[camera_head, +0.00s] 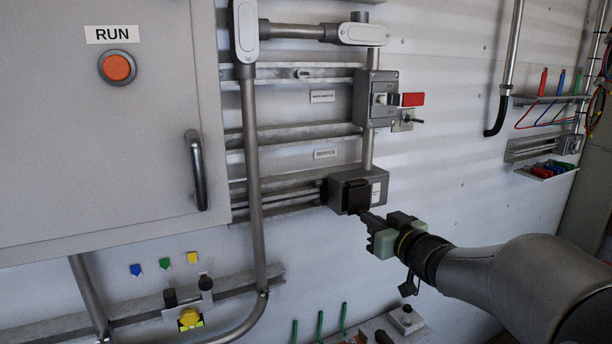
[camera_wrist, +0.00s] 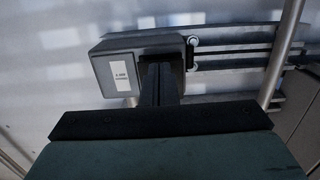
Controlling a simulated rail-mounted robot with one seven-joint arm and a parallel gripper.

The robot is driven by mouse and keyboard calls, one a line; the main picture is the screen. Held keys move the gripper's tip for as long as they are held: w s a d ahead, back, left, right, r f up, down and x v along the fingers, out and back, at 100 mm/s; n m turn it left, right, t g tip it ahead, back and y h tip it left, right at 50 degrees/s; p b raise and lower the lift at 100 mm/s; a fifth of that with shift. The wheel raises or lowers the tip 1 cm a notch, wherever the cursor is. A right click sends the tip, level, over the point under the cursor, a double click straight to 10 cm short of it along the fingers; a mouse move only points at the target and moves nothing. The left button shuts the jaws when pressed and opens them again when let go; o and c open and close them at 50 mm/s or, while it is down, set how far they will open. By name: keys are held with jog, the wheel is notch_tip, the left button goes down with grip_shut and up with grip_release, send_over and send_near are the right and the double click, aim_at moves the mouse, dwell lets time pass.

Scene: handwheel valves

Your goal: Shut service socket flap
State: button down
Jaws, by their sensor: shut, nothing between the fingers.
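The service socket is a grey box (camera_head: 376,177) on the wall, low right of the cabinet, with a white label on its front. Its black flap (camera_head: 355,190) covers the left part of the front. The frames do not clearly show whether it lies fully flat. My gripper (camera_head: 364,214) is shut and empty, with its fingertips at the flap's lower edge; I cannot tell if they touch. In the wrist view the box (camera_wrist: 112,76) and its label appear left of my fingers (camera_wrist: 159,70), which hide part of the dark flap (camera_wrist: 172,48).
A grey switch box (camera_head: 371,97) with a red tag is mounted above the socket. A vertical conduit (camera_head: 252,170) and horizontal rails run to the left. A cabinet (camera_head: 100,180) with a dark handle fills the left. Green-handled items (camera_head: 320,325) stand below.

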jog(key=shift+s+r, duration=0.1)
jog(key=s, duration=0.1)
jog(key=s+d+r+p, duration=0.1)
jog(key=s+p, duration=0.1)
jog(key=shift+s+d+r, duration=0.1)
jog(key=shift+d+r, duration=0.1)
jog(key=shift+d, duration=0.1)
dwell(0.3)
jog(key=p+v, duration=0.5)
jog(key=v, duration=1.2)
jog(key=w+d+f+m+h, duration=0.3)
jog(key=d+m+h, duration=0.1)
jog(key=h, duration=0.3)
jog(key=s+a+f+m+g+h, duration=0.2)
jog(key=s+a+f+g+h, duration=0.15)
jog(key=s+f+g, duration=0.5)
jog(key=s+a+f+g+y, duration=0.3)
jog(key=s+a+f+g, duration=0.1)
jog(key=s+a+g, duration=0.2)
jog(key=shift+s+a+f+n, duration=0.25)
jog(key=shift+s+a+n, duration=0.15)
jog(key=shift+s+a, duration=0.65)
